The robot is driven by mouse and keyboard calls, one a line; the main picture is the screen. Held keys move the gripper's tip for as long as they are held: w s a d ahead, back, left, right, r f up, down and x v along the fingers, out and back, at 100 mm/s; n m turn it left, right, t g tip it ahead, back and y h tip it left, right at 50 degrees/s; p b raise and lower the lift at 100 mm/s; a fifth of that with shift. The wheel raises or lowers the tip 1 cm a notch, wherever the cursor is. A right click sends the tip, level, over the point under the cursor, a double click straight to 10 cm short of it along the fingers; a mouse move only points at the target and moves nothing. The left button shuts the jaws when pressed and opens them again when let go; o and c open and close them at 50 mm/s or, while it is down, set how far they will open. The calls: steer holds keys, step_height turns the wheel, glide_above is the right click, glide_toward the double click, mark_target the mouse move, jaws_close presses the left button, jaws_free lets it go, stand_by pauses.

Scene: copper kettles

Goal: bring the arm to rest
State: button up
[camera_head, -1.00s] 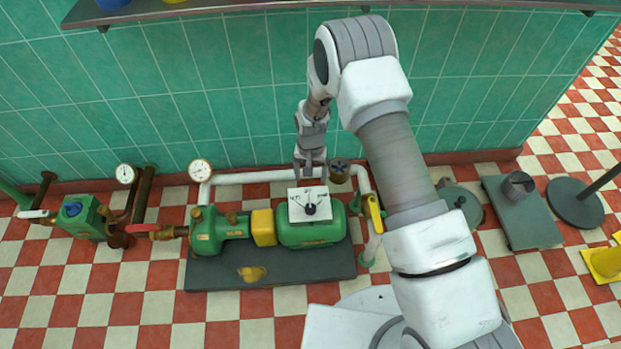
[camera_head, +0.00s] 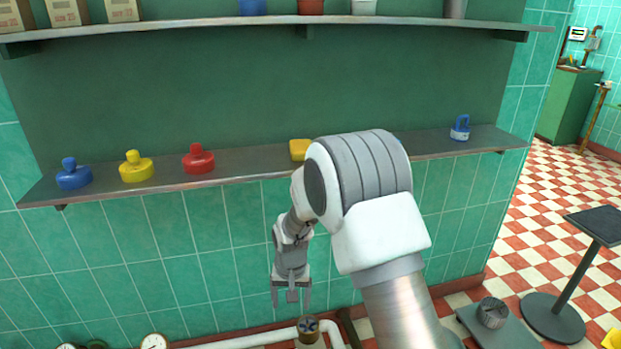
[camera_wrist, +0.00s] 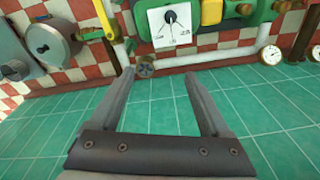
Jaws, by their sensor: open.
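My gripper (camera_head: 291,292) hangs pointing down in front of the green tiled wall, below the lower shelf, in the head view. Its two fingers are apart with nothing between them. In the wrist view my gripper (camera_wrist: 158,82) also shows open and empty, its fingers reaching toward the pipework. A dark round valve knob (camera_wrist: 145,69) lies just beyond the fingertips there, apart from them. The same knob (camera_head: 308,326) shows below and right of my gripper in the head view. My forearm covers part of the shelf and wall.
The lower shelf (camera_head: 240,170) holds blue, yellow and red knobbed pieces, a yellow block (camera_head: 300,149) and a blue-handled item (camera_head: 460,127). A green pump with a white dial plate (camera_wrist: 169,22) stands near the wall. A dark stand (camera_head: 560,310) is at right.

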steer(key=s+d+r+t, duration=0.1)
steer(key=s+d+r, duration=0.25)
steer(key=r, duration=0.35)
steer(key=s+d+r, duration=0.2)
steer(key=d+r, duration=0.2)
steer(key=r, duration=0.4)
steer(key=s+d+r+t, duration=0.1)
steer(key=s+d+r, duration=0.15)
steer(key=r, duration=0.45)
steer(key=s+d+r+t, duration=0.1)
steer(key=s+d+r, duration=0.3)
steer(key=s, duration=0.5)
steer(key=s+d+r+t, duration=0.1)
steer(key=s+d+r, duration=0.35)
steer(key=s, duration=0.45)
step_height(320, 180, up, 21)
steer(key=p, duration=2.2)
steer(key=shift+d, duration=0.2)
steer(key=shift+f, duration=0.15)
